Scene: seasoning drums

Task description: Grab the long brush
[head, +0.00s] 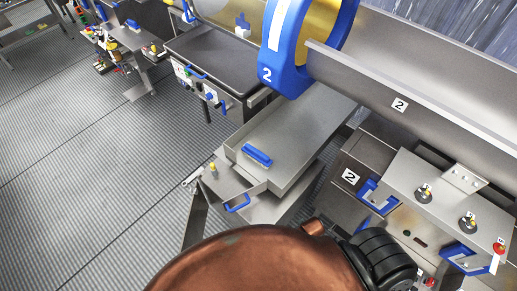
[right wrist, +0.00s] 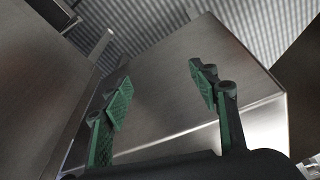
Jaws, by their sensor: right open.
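I cannot make out a long brush for certain in either view. A short blue bar (head: 257,154), which may be a brush or a handle, lies on the steel tray (head: 300,128) in the middle of the head view. In the right wrist view my right gripper (right wrist: 160,82) is open, its two green-padded fingers apart with nothing between them. A bare steel panel (right wrist: 165,60) shows beyond its fingers. Neither gripper shows in the head view, and my left gripper is in no view.
A blue-rimmed drum (head: 290,45) marked 2 stands above the tray, with a long steel chute (head: 410,75) to its right. A control panel (head: 445,195) with knobs and blue guards is at the right. Ribbed floor (head: 90,190) is clear at the left.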

